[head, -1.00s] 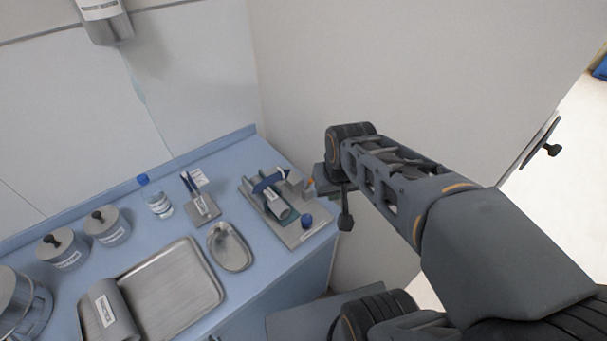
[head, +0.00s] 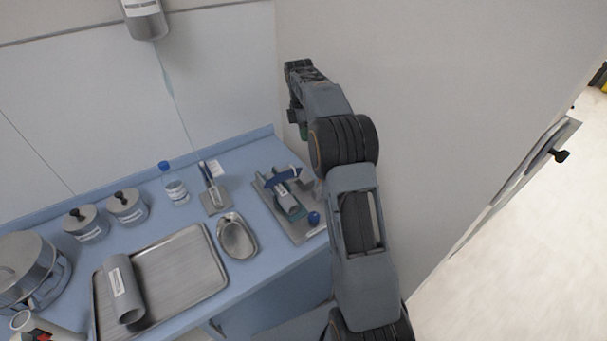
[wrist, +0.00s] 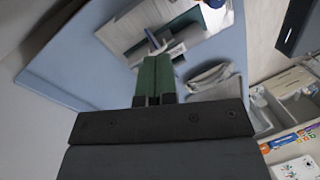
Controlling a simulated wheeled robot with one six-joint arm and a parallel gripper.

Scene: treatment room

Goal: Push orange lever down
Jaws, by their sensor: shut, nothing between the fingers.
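I cannot make out an orange lever in either current view. A grey plate device (head: 306,233) lies at the right end of the blue counter, carrying a grey cylinder, a dark blue strap or bar (head: 284,175) and a blue knob (head: 314,218). My arm hides the device's right edge in the head view. In the wrist view my gripper's green fingers (wrist: 156,66) are together and empty, pointing toward the device, which shows at the top (wrist: 142,24).
On the blue counter (head: 150,236) stand a steel tray (head: 185,265) with a grey roll, a kidney dish (head: 237,238), a small stand (head: 214,200), a bottle (head: 176,190) and two lidded jars. A white wall (head: 440,110) rises close on the right.

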